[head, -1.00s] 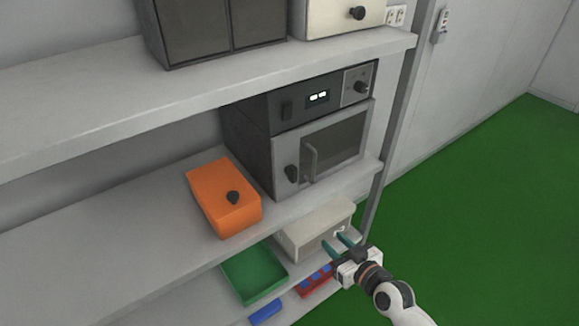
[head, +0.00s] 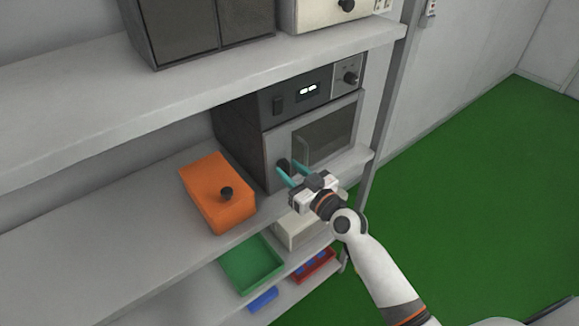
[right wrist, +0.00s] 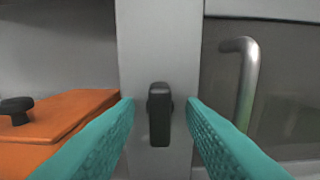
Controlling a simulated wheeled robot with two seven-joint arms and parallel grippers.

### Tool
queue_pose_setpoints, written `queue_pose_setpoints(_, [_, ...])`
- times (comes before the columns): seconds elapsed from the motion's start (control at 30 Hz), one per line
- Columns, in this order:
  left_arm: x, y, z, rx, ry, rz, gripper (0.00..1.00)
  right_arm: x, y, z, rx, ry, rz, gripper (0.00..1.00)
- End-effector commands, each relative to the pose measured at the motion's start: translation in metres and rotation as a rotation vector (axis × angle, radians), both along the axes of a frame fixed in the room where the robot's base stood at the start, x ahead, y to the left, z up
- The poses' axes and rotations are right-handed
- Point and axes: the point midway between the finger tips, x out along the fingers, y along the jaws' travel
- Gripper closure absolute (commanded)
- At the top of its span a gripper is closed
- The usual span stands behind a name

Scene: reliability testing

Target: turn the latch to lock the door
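The door (head: 324,138) of the grey oven-like machine is closed, with a dark window and a metal handle. The black latch (head: 284,165) sits on the door's left frame. In the right wrist view the latch (right wrist: 160,113) stands upright, its long part pointing down. My right gripper (head: 287,175) is open at the latch. Its teal fingers (right wrist: 160,112) show on either side of the latch, apart from it. The handle (right wrist: 246,82) is right of the latch. My left gripper is not in view.
An orange box (head: 217,192) with a black knob stands left of the machine on the same shelf. A green tray (head: 252,264), a beige box (head: 298,230) and a red tray (head: 314,265) are on the shelf below. Green floor (head: 470,190) is free at right.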

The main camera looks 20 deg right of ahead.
Motion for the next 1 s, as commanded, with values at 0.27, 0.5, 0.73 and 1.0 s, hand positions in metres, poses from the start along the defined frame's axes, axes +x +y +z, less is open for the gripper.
queue_pose_setpoints(0.27, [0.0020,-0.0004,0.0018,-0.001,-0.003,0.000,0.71,0.0096,0.0036,-0.0004,0.000,0.001,0.000,0.64])
queue_pose_setpoints(0.5, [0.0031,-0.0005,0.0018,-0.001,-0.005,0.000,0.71,0.0094,0.0035,-0.0003,0.000,0.001,0.000,0.78])
queue_pose_setpoints(0.73, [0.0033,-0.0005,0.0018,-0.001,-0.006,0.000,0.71,0.0092,0.0034,-0.0003,0.000,0.001,0.000,1.00])
queue_pose_setpoints(1.0, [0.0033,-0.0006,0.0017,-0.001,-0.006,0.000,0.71,0.0093,0.0032,-0.0003,0.038,0.015,0.000,1.00])
